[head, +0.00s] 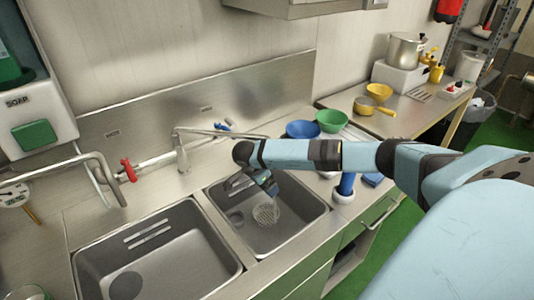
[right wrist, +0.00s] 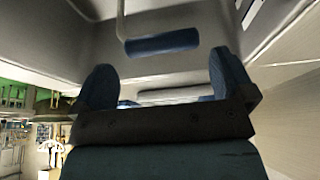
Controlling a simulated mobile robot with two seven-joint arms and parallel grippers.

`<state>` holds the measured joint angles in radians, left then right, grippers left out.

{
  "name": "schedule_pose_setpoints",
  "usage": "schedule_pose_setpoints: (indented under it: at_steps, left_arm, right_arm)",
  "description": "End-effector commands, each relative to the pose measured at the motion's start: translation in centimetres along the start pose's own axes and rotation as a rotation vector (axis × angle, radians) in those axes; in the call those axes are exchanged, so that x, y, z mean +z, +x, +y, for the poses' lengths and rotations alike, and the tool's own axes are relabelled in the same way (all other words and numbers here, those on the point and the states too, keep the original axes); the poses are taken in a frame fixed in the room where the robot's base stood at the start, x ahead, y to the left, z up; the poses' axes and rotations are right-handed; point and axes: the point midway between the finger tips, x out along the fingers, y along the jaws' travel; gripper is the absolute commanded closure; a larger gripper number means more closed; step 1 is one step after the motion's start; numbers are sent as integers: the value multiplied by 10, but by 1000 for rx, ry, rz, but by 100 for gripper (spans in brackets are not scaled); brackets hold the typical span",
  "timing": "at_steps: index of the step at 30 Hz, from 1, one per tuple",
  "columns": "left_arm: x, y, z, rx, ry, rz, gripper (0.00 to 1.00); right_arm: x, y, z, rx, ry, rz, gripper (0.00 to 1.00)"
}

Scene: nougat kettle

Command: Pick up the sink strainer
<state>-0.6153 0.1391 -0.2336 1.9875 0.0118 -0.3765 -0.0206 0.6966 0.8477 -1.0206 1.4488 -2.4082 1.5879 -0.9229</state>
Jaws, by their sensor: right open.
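The sink strainer (head: 266,213), a pale round mesh piece, is in the right-hand sink basin (head: 300,222) in the head view. My right gripper (head: 266,187) hangs over that basin, just above the strainer, and partly hides the area behind it. In the right wrist view my right gripper (right wrist: 162,82) is open, with its two blue fingers wide apart. A blue bar (right wrist: 162,42) on a thin pale rod lies beyond the gap between them. I cannot tell whether the bar belongs to the strainer. Nothing is visibly gripped. My left gripper is not in view.
An empty left basin (head: 165,262) lies beside the right one. The faucet (head: 182,150) stands behind them. Blue (head: 303,129) and green (head: 331,120) bowls sit on the counter to the right. A blue-and-white upright thing (head: 345,188) stands near the basin's right edge.

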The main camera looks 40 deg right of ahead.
Motion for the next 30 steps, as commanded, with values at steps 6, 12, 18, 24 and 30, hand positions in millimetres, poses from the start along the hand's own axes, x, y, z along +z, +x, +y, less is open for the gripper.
schedule_pose_setpoints:
  at_steps: [6,12,18,24,30]
  left_arm:
    - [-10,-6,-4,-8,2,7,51]
    - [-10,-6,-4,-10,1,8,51]
    - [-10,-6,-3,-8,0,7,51]
    - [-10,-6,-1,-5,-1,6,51]
    - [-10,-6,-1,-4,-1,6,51]
  right_arm:
    - [1,29,-2,2,1,0,0]
    - [2,35,-2,0,1,0,0]
    - [2,35,-2,0,1,0,23]
    - [2,35,-2,0,1,0,60]
    - [2,34,-2,-1,2,0,61]
